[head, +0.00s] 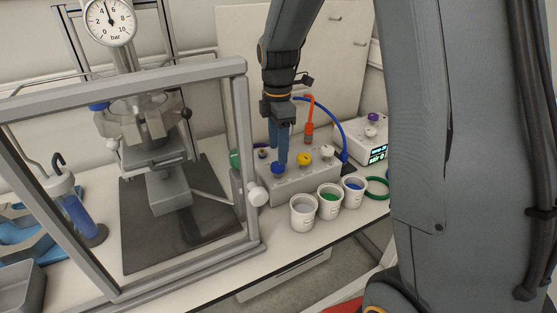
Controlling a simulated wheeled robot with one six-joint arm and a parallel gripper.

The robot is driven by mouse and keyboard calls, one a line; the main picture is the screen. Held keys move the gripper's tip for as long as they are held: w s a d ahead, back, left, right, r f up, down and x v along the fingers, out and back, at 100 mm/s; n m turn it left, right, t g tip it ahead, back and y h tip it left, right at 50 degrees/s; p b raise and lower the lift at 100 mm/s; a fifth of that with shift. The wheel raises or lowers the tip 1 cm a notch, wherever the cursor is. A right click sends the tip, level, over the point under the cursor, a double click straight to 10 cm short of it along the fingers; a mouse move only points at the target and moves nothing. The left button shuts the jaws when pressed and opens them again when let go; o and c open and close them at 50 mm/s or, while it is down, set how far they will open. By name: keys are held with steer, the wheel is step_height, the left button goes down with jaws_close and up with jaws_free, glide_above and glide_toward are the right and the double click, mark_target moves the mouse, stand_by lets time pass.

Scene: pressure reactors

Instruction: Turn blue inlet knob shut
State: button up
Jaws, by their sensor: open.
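The blue knob (278,169) sits at the front left of a grey valve block (299,183) on the bench. My gripper (283,160) points down with its blue fingers right above or around this knob. The jaws are open. The fingers overlap the knob in this view, so I cannot tell whether they touch it. A yellow knob (304,160) and a white knob (327,151) stand in the same row to the right. The knob's marking or angle is too small to read.
A metal frame (247,160) with a reactor stands left. A blue hose (333,119) and an orange-red tube (309,117) rise behind. A display box (366,145) stands right.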

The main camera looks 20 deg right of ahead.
mark_target(278, 165)
steer(key=shift+f+p, duration=0.55)
steer(key=shift+f, duration=2.05)
steer(key=c, duration=1.1)
steer(key=shift+o, duration=0.2)
